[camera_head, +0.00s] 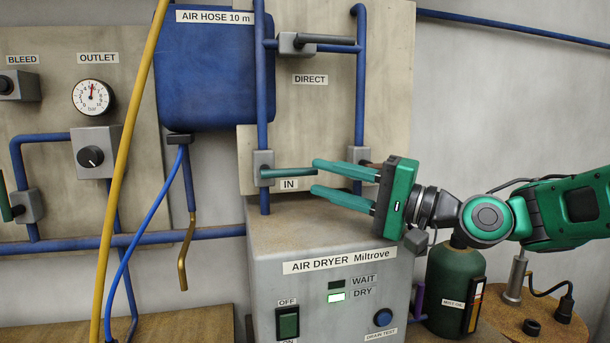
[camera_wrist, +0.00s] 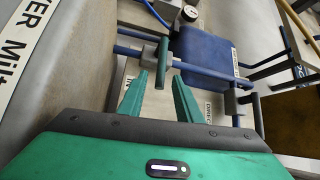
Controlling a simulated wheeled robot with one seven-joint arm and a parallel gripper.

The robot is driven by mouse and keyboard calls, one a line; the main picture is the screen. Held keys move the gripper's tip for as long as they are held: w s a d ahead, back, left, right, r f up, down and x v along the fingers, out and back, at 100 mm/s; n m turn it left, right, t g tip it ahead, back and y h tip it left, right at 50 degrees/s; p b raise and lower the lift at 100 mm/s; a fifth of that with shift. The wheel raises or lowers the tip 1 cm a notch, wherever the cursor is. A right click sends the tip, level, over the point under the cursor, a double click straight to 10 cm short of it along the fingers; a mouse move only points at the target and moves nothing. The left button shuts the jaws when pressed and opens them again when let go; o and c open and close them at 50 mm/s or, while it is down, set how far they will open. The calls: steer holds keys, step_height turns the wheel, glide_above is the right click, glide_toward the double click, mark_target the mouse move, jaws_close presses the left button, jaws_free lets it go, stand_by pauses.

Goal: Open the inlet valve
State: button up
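The inlet valve, labelled IN, is a grey block (camera_head: 264,168) on a vertical blue pipe above the air dryer. Its green lever (camera_head: 290,173) points right, across the pipe. My gripper (camera_head: 314,177) is open, with its two green fingers pointing left at the lever's free end. In the wrist view, the lever (camera_wrist: 163,68) shows between the two fingertips of my gripper (camera_wrist: 160,73), with a gap on each side. No grip on the lever is visible.
The air dryer (camera_head: 270,250) stands just below my gripper. Another valve (camera_head: 364,156) on the right pipe is partly hidden behind my gripper. The DIRECT bypass valve (camera_head: 291,43) is above. A blue hose case (camera_head: 205,70) and yellow hose (camera_head: 131,140) are left. A green bottle (camera_head: 453,285) stands below my arm.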

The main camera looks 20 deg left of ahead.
mark_target(308, 174)
steer(key=x, duration=0.5)
steer(key=shift+w+a, duration=0.15)
steer(key=shift+a, duration=0.25)
jaws_close()
